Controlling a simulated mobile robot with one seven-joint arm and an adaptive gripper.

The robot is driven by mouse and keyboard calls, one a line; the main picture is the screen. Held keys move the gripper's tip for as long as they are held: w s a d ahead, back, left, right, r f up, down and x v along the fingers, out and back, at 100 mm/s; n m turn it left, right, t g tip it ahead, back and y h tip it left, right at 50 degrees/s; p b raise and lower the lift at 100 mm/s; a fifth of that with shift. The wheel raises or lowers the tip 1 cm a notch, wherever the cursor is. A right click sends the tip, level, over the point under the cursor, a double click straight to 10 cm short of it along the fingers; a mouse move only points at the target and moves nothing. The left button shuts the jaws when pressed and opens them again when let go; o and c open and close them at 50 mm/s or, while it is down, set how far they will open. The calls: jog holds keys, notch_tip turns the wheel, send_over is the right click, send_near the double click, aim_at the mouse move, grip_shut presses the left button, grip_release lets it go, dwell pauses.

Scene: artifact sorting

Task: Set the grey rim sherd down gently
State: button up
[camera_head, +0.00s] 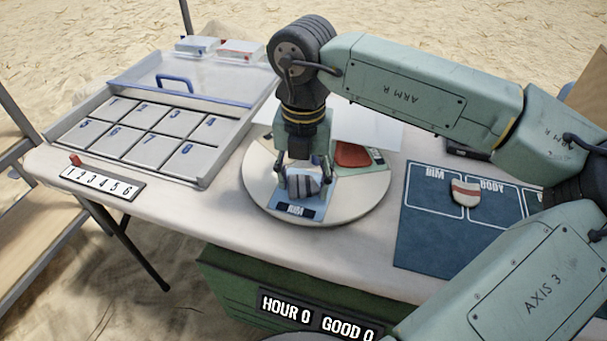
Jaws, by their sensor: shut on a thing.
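My gripper (302,180) points down over the round pale turntable (352,204) and is shut on the grey rim sherd (306,187). The sherd is grey with darker stripes. It is at the blue card marked RIM (296,211) near the turntable's front edge. Whether the sherd touches the card or hangs just above it, I cannot tell. The fingers and wrist hide part of the sherd.
A reddish sherd (352,155) lies farther back on the turntable. A banded sherd (466,192) lies on the blue mat (432,238) at right. A numbered tray (213,163) with a blue-handled lid (215,78) stands left. A slider strip (100,185) lies in front.

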aim_at(304, 187)
jog(key=shift+f+b, duration=0.2)
jog(key=shift+b, duration=0.15)
jog(key=o, duration=1.1)
jog(key=shift+r, duration=0.1)
jog(key=shift+o, duration=0.2)
notch_tip(304, 187, up, 12)
jog(key=shift+r, duration=0.2)
jog(key=shift+r, duration=0.1)
